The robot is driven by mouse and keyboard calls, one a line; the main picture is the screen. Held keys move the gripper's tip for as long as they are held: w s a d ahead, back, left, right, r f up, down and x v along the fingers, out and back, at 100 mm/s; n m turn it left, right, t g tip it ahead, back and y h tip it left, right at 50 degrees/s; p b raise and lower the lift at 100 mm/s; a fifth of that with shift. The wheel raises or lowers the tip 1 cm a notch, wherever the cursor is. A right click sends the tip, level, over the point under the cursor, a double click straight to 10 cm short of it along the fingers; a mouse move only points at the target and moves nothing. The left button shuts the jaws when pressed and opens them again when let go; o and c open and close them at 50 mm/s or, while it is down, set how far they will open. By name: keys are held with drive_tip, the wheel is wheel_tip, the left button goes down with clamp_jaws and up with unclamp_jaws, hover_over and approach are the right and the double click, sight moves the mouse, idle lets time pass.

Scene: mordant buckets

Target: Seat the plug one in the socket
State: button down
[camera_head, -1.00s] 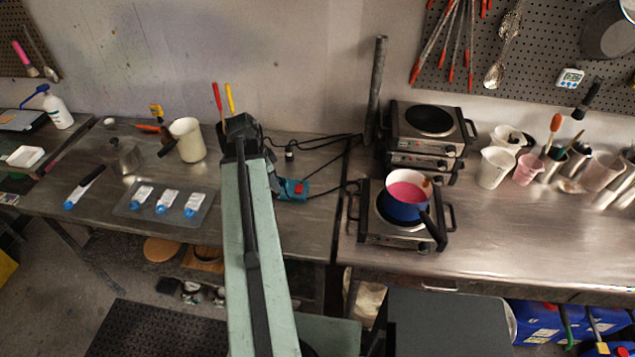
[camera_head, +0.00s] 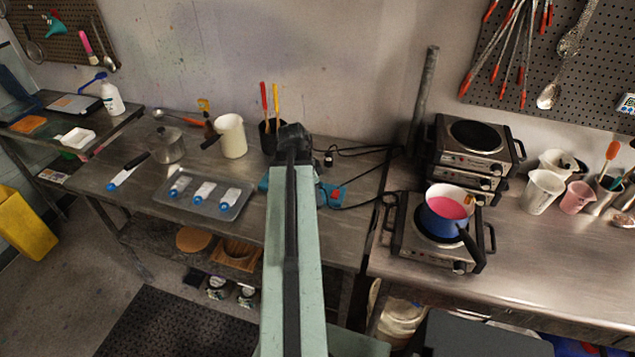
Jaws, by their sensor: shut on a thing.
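A blue power strip with a red switch (camera_head: 335,194) lies on the left steel table, near its right end. My green arm crosses in front of its middle, so its socket openings cannot be made out. A small black plug-like piece (camera_head: 328,160) stands on the table just behind the strip, near black cables. I cannot tell which plug is plug one. The black far end of my arm shows above the strip. My gripper's fingers and anything between them are hidden behind the arm.
Black cables (camera_head: 365,150) loop toward the stacked hotplates (camera_head: 470,150). A blue pot with pink liquid (camera_head: 446,212) sits on the front hotplate. A dark cup with red and yellow handles (camera_head: 270,138), a cream jug (camera_head: 231,136) and a metal tray (camera_head: 205,192) stand left.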

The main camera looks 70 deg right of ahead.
drive_tip(key=w+d, duration=0.1)
drive_tip(key=d, duration=0.3)
drive_tip(key=w+d, duration=0.1)
drive_tip(key=d, duration=0.2)
drive_tip(key=w+d+f+b, duration=0.1)
drive_tip(key=d, duration=0.3)
drive_tip(key=shift+w+d+f, duration=0.1)
drive_tip(key=shift+w+d, duration=0.2)
drive_tip(key=shift+w, duration=0.1)
wheel_tip(320, 180, down, 4)
drive_tip(key=b, duration=0.4)
drive_tip(key=shift+d, duration=0.1)
drive_tip(key=shift+r, duration=0.25)
drive_tip(key=shift+f, duration=0.2)
drive_tip(key=c, duration=1.1)
unclamp_jaws()
drive_tip(key=shift+r, duration=0.2)
drive_tip(key=p+v, duration=1.2)
drive_tip(key=shift+d, duration=0.1)
